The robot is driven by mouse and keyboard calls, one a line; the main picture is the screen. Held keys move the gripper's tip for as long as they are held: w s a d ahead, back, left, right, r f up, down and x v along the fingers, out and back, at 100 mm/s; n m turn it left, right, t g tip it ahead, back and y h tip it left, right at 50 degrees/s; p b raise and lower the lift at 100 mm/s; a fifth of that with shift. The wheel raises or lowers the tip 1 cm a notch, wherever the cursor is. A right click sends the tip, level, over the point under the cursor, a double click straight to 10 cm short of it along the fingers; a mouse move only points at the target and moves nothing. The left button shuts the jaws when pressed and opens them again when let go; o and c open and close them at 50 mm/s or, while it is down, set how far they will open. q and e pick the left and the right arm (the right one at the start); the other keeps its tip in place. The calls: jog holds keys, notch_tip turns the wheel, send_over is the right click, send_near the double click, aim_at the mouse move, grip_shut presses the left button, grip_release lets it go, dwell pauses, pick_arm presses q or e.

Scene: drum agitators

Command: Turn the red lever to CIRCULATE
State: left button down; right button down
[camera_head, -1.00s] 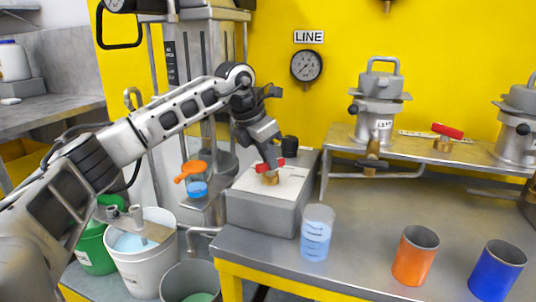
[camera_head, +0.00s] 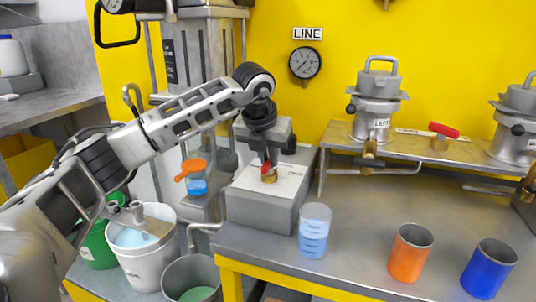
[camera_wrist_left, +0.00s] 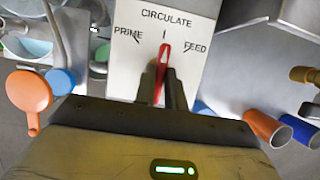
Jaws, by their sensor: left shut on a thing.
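The red lever (camera_wrist_left: 162,68) sits on a white panel (camera_wrist_left: 195,30) marked PRIME, CIRCULATE and FEED. In the left wrist view the lever points up at the CIRCULATE mark. The panel tops a grey box (camera_head: 262,212) at the left end of the bench, and the lever shows there on its brass base (camera_head: 269,178). My left gripper (camera_head: 268,164) is above the box with its fingers pointing down. In the left wrist view its two dark fingers (camera_wrist_left: 162,88) are shut on the lever. My right gripper is not in view.
A clear beaker of blue liquid (camera_head: 314,231) stands right of the box. An orange cup (camera_head: 409,256) and a blue cup (camera_head: 488,268) are further right. A raised shelf (camera_head: 468,152) with metal pots is behind. Buckets (camera_head: 146,262) stand at left.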

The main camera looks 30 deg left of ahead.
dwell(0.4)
pick_arm(q)
jog(key=c, duration=1.5)
grip_release()
jog(key=shift+o, duration=0.2)
jog(key=p+v, duration=0.1)
jog(key=v, duration=1.5)
jog(key=shift+s, duration=0.1)
